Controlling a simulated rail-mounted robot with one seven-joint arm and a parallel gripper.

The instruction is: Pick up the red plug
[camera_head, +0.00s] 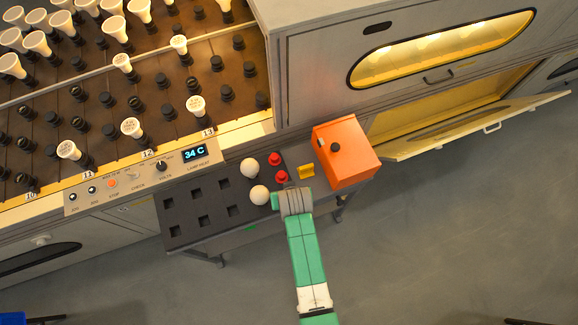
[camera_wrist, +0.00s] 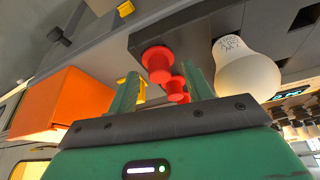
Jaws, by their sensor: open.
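Two red plugs stand close together on the dark cart top in the head view, a rear one (camera_head: 275,158) and a front one (camera_head: 281,177). In the wrist view, one large red plug (camera_wrist: 157,64) shows between and beyond my fingers, and a smaller-looking red plug (camera_wrist: 176,89) shows partly behind it. My gripper (camera_head: 291,190) is beside the front plug in the head view. In the wrist view my gripper (camera_wrist: 162,82) has its two green fingers apart, with the plugs seen in the gap. Nothing is held. Whether a finger touches a plug cannot be told.
Two white bulbs (camera_head: 249,167) (camera_head: 260,195) stand left of the plugs; one bulb (camera_wrist: 246,72) is close to the right finger in the wrist view. A yellow piece (camera_head: 306,171) and an orange box (camera_head: 345,152) stand to the right. Empty square sockets (camera_head: 201,220) fill the cart's left.

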